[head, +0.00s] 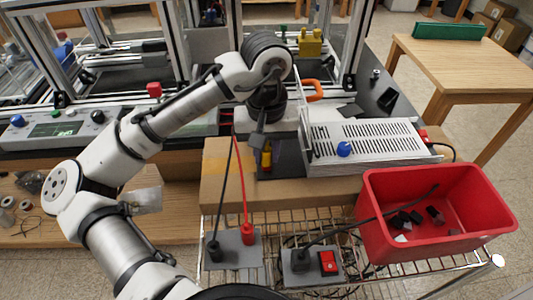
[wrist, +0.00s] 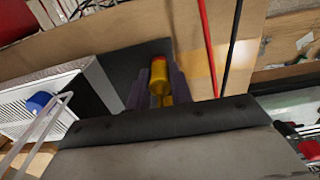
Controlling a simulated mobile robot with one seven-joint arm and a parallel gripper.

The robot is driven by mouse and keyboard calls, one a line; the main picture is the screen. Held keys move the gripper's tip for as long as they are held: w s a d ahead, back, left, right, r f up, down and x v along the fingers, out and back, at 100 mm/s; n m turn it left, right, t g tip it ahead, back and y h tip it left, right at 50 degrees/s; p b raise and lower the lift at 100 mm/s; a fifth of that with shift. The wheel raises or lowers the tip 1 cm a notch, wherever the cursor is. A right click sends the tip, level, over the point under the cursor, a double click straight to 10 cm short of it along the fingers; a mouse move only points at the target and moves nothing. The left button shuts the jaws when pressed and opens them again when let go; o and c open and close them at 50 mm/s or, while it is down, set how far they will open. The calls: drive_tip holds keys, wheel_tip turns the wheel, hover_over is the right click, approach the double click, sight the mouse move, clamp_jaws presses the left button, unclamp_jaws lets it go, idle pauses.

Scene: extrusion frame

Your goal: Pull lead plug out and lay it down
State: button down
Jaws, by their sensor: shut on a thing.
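My gripper (head: 265,155) is at the left end of the silver slotted power box, over a dark pad (head: 287,163) on the cardboard-brown bench top. It is shut on a yellow cylinder with a red end (head: 267,158), which also shows between the fingers in the wrist view (wrist: 158,78). I cannot tell whether the cylinder touches the pad. A red plug (head: 247,233) and a black plug (head: 214,250) stand upright in a grey block (head: 238,256), with leads running up behind my arm. Another black plug (head: 300,257) is in a second grey block beside a red switch (head: 328,263).
The silver slotted box (head: 365,145) with a blue knob (head: 344,149) stands right of my gripper. A red bin (head: 390,235) holding small dark pieces sits at the lower right, with a black cable crossing its rim.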

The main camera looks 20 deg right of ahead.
sight(267, 149)
drive_tip(key=shift+r+p, duration=2.95)
drive_tip(key=shift+p, duration=0.05)
drive_tip(key=shift+f, duration=0.1)
